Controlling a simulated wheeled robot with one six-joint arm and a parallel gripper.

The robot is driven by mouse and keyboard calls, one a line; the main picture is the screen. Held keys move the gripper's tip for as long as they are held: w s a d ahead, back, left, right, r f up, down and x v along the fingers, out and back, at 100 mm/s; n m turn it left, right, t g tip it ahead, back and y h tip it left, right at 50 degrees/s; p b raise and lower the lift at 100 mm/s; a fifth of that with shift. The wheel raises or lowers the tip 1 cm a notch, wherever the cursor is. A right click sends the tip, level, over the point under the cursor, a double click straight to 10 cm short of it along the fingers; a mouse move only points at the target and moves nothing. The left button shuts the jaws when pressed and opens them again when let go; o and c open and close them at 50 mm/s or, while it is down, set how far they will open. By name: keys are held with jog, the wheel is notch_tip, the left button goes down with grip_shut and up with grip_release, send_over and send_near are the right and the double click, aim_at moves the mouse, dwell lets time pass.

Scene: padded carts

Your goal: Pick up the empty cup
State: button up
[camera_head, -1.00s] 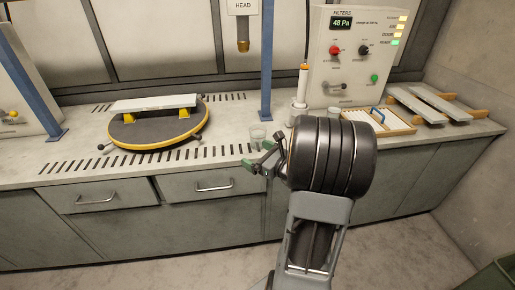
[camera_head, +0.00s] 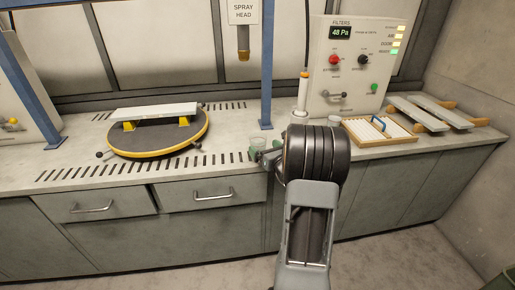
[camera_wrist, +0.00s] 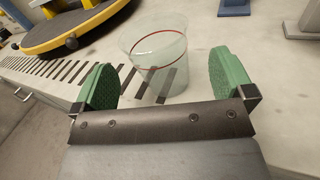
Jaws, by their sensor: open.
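A clear empty cup (camera_wrist: 157,62) with a red line around it stands upright on the worktop in the wrist view. It is between and slightly beyond the two green finger pads of my gripper (camera_wrist: 166,80). The fingers are open, with gaps showing on both sides of the cup. In the head view the cup (camera_head: 258,139) is small and partly hidden by my gripper (camera_head: 264,157), which is at the counter's front edge.
A round black turntable (camera_head: 158,135) with a yellow rim and a pale slab stands to the left. A blue post (camera_head: 266,70) rises behind the cup. A white cylinder with an orange top (camera_head: 302,92) and a wooden tray (camera_head: 378,131) are to the right.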

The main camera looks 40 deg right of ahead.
aim_at(254, 139)
jog(key=shift+w, duration=2.4)
jog(key=c, duration=1)
jog(key=shift+r, duration=0.1)
